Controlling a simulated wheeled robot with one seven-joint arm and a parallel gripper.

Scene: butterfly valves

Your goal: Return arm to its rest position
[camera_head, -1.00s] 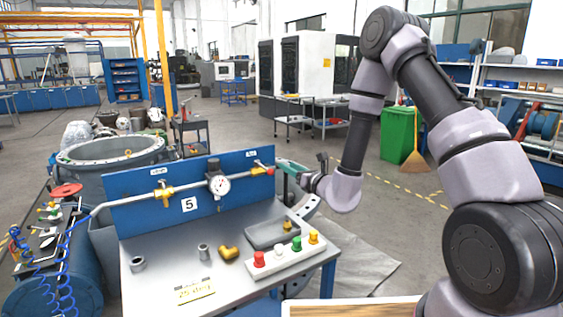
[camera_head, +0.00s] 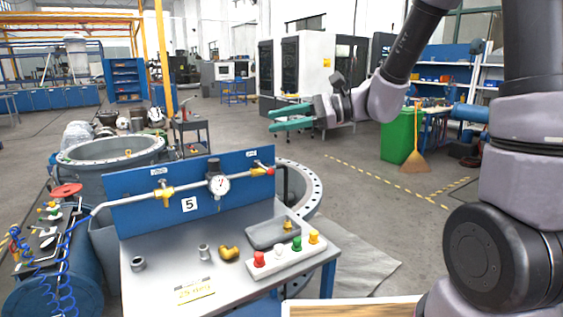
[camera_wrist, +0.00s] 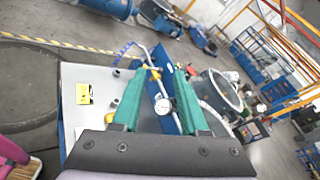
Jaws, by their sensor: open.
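My gripper (camera_head: 290,117) has green fingers and is raised above and behind the right end of the workbench (camera_head: 165,250) in the head view, apart from everything. The fingers are parted with nothing between them. In the wrist view the two green fingers of my gripper (camera_wrist: 158,100) are spread, with the gauge (camera_wrist: 162,106) seen beyond them.
The bench holds loose fittings, a grey tray (camera_head: 268,233) and a strip of coloured buttons (camera_head: 286,258). A large flanged ring (camera_head: 312,190) stands behind the bench. A green bin (camera_head: 398,138) and broom (camera_head: 415,160) are at right. Open floor lies between.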

